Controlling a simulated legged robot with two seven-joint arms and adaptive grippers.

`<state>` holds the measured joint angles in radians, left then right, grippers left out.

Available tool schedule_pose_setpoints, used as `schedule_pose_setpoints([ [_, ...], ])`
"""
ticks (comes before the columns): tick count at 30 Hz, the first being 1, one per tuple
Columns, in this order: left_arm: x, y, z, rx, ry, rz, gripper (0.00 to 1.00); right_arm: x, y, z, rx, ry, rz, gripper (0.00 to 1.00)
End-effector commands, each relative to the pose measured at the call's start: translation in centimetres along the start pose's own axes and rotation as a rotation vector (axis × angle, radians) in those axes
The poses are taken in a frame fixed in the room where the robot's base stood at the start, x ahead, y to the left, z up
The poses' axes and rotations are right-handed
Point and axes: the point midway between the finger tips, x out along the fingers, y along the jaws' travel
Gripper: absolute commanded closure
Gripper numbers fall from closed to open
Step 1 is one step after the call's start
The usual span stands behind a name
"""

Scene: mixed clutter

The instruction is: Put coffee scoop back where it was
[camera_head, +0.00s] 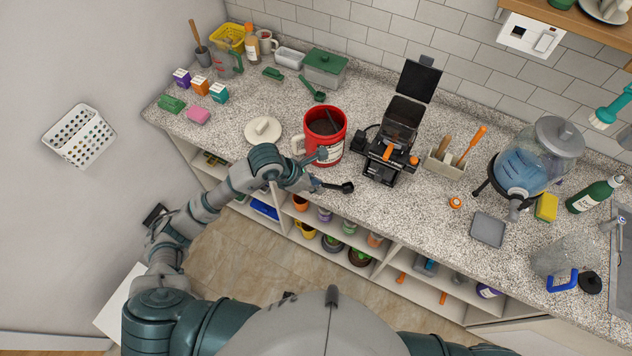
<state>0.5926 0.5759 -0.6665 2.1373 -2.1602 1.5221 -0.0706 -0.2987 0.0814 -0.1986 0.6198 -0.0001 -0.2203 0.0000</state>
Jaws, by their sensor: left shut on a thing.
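The coffee scoop (346,187) is black, with a small dark bowl at its right end. My left gripper (318,178) is shut on its handle and holds it at the front edge of the counter, in front of the red canister. Most of the handle is hidden by the fingers. The red canister (333,150) stands open just behind my left gripper, with dark contents inside. A round cream lid (263,130) lies on the counter to its left. My right gripper is out of view.
A black coffee machine (387,151) stands right of the canister, beside a caddy (444,164) with utensils. A green scoop (313,90) lies behind the canister. A blue-filled glass dispenser (525,165) stands further right. Open shelves with mugs (305,229) lie below the counter edge.

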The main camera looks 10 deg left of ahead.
Motion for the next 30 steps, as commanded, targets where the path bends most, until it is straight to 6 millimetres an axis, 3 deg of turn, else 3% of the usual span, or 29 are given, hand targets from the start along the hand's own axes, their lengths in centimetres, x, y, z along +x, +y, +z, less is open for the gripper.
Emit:
schedule_pose_setpoints([
  [6,0.7,2.1,0.6,0.001,-0.001,0.0,1.0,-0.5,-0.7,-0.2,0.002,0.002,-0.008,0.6],
  [15,3.5,2.1,-1.4,0.0,0.0,-0.001,1.0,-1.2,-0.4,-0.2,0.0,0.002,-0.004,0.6],
  [20,3.6,2.2,-1.5,0.001,0.0,0.001,1.0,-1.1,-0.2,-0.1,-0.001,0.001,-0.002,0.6],
  [21,3.7,2.2,-1.5,0.001,0.001,0.0,0.77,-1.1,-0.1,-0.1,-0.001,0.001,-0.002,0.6],
  [23,3.7,2.2,-1.5,0.001,0.001,0.0,0.62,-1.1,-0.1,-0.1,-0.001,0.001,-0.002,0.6],
  [30,3.6,2.2,-1.5,0.001,0.0,0.0,0.59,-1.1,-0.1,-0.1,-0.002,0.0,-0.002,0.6],
])
